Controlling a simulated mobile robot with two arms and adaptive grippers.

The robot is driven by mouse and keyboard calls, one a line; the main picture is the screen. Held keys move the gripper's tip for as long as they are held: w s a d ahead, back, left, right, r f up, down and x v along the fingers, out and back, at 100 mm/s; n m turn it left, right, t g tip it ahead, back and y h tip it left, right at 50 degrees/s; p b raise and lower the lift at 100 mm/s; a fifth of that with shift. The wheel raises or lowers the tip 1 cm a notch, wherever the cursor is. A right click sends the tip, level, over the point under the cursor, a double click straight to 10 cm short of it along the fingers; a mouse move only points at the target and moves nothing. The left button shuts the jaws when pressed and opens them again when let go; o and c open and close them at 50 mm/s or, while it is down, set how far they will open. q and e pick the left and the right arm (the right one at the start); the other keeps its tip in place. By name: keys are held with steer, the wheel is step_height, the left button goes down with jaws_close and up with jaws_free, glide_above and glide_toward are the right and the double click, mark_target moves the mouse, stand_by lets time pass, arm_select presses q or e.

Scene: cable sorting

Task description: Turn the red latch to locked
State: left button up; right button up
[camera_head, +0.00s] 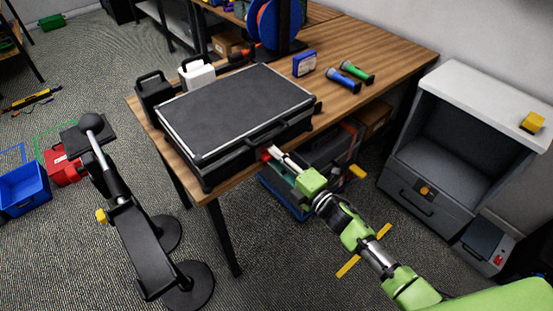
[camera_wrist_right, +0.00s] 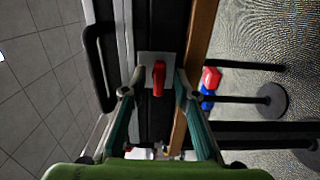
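The red latch (camera_wrist_right: 158,78) sits on a pale plate (camera_wrist_right: 145,70) on the side of the black case. In the right wrist view its handle lies upright in the picture. In the head view the latch (camera_head: 266,154) is a small red spot at the case's front right side. My right gripper (camera_wrist_right: 158,88) is open, with one fingertip on either side of the latch and gaps visible between. In the head view the right gripper (camera_head: 280,158) is close to the case side. The closed case (camera_head: 235,110) lies on the wooden table. My left gripper is not in view.
The case handle (camera_wrist_right: 95,65) is beside the latch. Bins (camera_head: 335,150) sit below the table's right side. A grey cabinet (camera_head: 440,150) stands right.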

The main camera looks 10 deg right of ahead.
steer(key=v, duration=1.2)
